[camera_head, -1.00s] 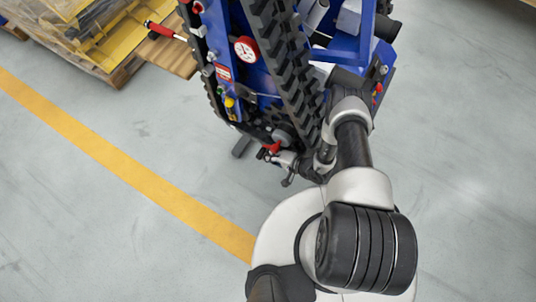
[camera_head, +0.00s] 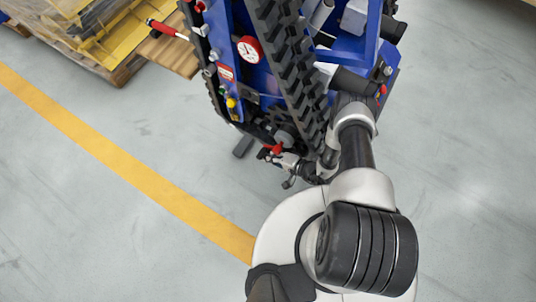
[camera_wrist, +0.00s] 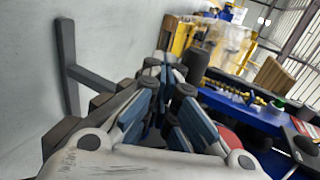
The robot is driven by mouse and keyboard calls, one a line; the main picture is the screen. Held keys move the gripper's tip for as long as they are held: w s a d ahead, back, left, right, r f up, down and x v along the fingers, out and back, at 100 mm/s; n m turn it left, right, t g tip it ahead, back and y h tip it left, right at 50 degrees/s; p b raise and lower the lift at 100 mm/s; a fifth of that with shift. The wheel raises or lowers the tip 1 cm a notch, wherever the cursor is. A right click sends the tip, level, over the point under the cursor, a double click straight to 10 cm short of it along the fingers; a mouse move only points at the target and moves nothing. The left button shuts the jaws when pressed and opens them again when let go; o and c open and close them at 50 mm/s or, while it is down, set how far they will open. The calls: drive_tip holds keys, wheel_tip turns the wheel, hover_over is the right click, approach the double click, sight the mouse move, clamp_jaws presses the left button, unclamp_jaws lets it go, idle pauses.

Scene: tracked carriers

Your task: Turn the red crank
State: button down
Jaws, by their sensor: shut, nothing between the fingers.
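A red-handled part (camera_head: 274,148), which may be the crank, shows low on the front of the blue tracked carrier (camera_head: 345,45). My gripper (camera_head: 270,157) is right beside it, partly hidden by its own wrist; I cannot tell whether they touch. In the wrist view my gripper's blue-grey fingers (camera_wrist: 165,75) are together with nothing between them. A red rounded part (camera_wrist: 229,138) shows there behind the right finger, largely covered. Another red grip on a rod (camera_head: 165,29) sticks out from the carrier's upper left side.
A red-rimmed dial (camera_head: 249,49) and small coloured knobs sit on the carrier's side. A black rubber track (camera_head: 285,60) runs beside my arm. A pallet with yellow goods (camera_head: 95,40) stands at upper left. The floor left of the carrier is clear, with a yellow line (camera_head: 120,160).

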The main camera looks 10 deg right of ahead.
drive_tip(key=shift+w+a+r+t+y+b, duration=0.3)
drive_tip(key=shift+t+y+b, duration=0.1)
drive_tip(key=shift+y+b, duration=0.15)
idle(4.7)
